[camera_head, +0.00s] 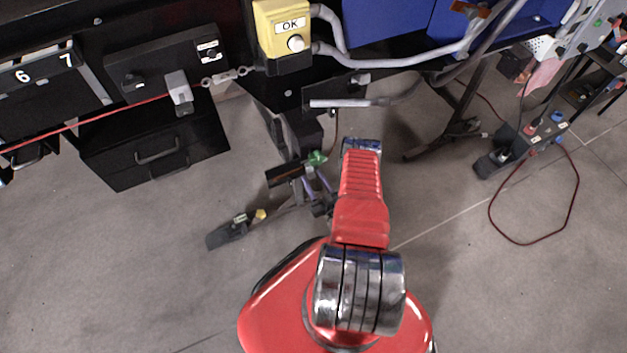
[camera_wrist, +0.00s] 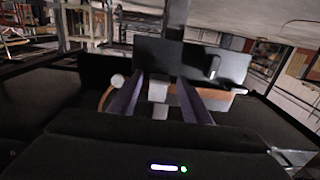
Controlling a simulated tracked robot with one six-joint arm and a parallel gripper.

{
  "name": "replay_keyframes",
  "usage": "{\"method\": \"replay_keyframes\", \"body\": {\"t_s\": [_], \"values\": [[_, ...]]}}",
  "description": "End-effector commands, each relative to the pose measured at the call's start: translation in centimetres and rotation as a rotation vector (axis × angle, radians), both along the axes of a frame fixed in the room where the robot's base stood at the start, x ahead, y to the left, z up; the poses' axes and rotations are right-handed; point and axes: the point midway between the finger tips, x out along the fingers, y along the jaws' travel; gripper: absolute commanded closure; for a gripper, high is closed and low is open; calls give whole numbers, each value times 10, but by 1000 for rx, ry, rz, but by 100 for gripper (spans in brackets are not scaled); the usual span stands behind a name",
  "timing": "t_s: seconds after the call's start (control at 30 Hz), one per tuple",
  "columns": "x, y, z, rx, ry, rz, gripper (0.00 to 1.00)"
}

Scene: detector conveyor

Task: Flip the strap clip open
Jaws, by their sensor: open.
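My gripper (camera_head: 317,182) hangs low over the floor in the head view, beside a small dark block with a brown face (camera_head: 285,174). In the wrist view my gripper (camera_wrist: 161,82) has its two dark purple fingers apart. A small light grey block (camera_wrist: 158,91) shows between them, in front of an orange-brown strip (camera_wrist: 222,98). It may be the strap clip on its strap, but I cannot tell for sure. I see no finger closed on it. Whether the fingers touch it is unclear.
Dark upright plates (camera_wrist: 154,58) stand behind the grey block, with a pale round knob (camera_wrist: 117,80) at left. The head view shows a yellow OK box (camera_head: 282,28), a grey lever (camera_head: 179,88) by a red cord, and a drawer cabinet (camera_head: 155,150).

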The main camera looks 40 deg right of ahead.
Motion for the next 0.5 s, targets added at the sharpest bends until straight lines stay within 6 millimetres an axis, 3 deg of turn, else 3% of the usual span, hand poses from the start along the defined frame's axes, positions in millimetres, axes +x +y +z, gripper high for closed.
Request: {"method": "replay_keyframes", "body": {"t_s": [0.2, 0.5], "values": [[0, 0, 0, 0, 0, 0, 57], [0, 0, 0, 0, 0, 0, 78]]}}
